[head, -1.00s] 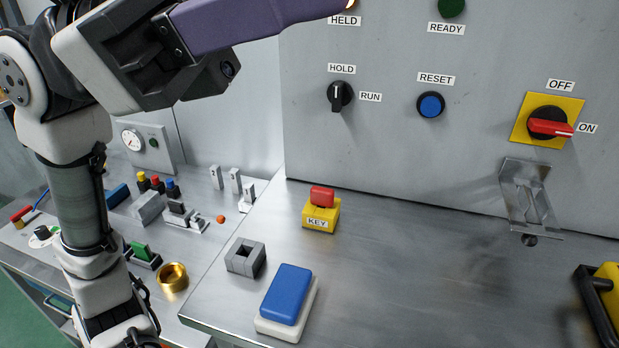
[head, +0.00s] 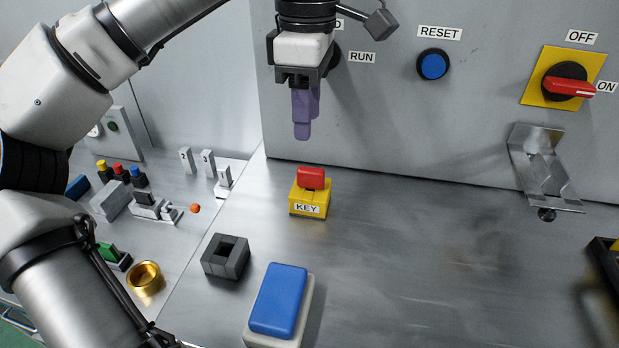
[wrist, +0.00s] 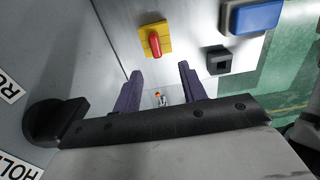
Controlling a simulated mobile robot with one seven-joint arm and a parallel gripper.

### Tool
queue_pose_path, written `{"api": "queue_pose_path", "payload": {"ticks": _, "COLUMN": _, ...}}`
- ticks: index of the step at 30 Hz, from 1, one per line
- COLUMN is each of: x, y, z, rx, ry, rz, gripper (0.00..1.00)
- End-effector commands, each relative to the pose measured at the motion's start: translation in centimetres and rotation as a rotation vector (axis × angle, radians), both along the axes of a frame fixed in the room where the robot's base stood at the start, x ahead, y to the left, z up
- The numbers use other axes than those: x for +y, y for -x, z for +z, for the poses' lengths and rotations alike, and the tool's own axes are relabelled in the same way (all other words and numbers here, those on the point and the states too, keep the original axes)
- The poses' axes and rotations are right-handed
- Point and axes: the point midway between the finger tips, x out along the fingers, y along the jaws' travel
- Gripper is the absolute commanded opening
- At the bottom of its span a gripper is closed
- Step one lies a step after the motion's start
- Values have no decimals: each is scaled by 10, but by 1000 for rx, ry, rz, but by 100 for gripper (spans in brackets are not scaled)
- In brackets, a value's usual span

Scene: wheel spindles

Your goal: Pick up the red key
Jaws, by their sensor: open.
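The red key (head: 311,177) stands in a yellow block (head: 309,202) labelled KEY on the metal bench top, near the back panel. My gripper (head: 302,134) points downward with purple fingers, above the key and slightly to its left in the head view. The fingers overlap each other there. In the wrist view my gripper (wrist: 158,80) is open and empty, with its two fingers apart. The red key also shows in the wrist view (wrist: 155,43), beyond the fingertips, on its yellow block (wrist: 165,36). The key is apart from the fingers.
A grey square block with a hole (head: 225,257) and a blue-topped white block (head: 279,300) sit in front. The panel with a blue RESET button (head: 432,65) and red switch (head: 568,87) rises behind. A metal bracket (head: 540,170) is at right. The bench's middle is clear.

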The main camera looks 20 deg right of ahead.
Motion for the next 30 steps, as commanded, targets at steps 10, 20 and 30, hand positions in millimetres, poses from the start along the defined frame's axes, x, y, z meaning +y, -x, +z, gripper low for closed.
{"api": "queue_pose_path", "payload": {"ticks": 10, "x": -1, "y": 0, "z": -56, "rx": 2, "ry": 3, "rz": -1, "gripper": 42}}
{"api": "queue_pose_path", "payload": {"ticks": 20, "x": -6, "y": -3, "z": -82, "rx": 4, "ry": 4, "rz": -2, "gripper": 42}}
{"api": "queue_pose_path", "payload": {"ticks": 30, "x": -7, "y": -4, "z": -111, "rx": 1, "ry": 5, "rz": -1, "gripper": 42}}
